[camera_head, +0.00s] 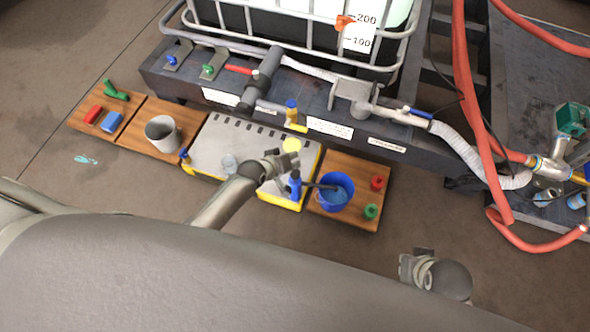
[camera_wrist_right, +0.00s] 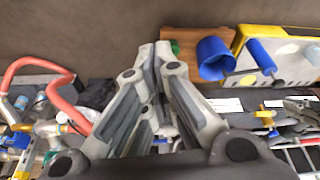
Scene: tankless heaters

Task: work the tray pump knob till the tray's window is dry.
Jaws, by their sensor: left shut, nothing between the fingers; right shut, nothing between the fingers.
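The grey tray with yellow sides (camera_head: 215,140) lies on the floor in front of the black platform. A blue pump knob (camera_head: 295,184) stands at its right end, with a dark spout toward a blue bucket. A round pale patch (camera_head: 230,163), possibly the window, shows on its top; I cannot tell if it is wet. My left gripper (camera_head: 280,163) is shut and empty above the tray, just up-left of the knob; contact is unclear. My right gripper (camera_head: 408,262) is shut and empty, right of the bucket. The wrist view shows its fingers (camera_wrist_right: 155,52) and the knob (camera_wrist_right: 262,56).
The blue bucket (camera_head: 335,192) stands on a wooden board with red and green pieces. A grey bucket (camera_head: 162,133) stands left of the tray. Behind are the caged tank (camera_head: 300,30), valves and a white hose. Red hoses (camera_head: 478,130) run down the right. Floor below the boards is clear.

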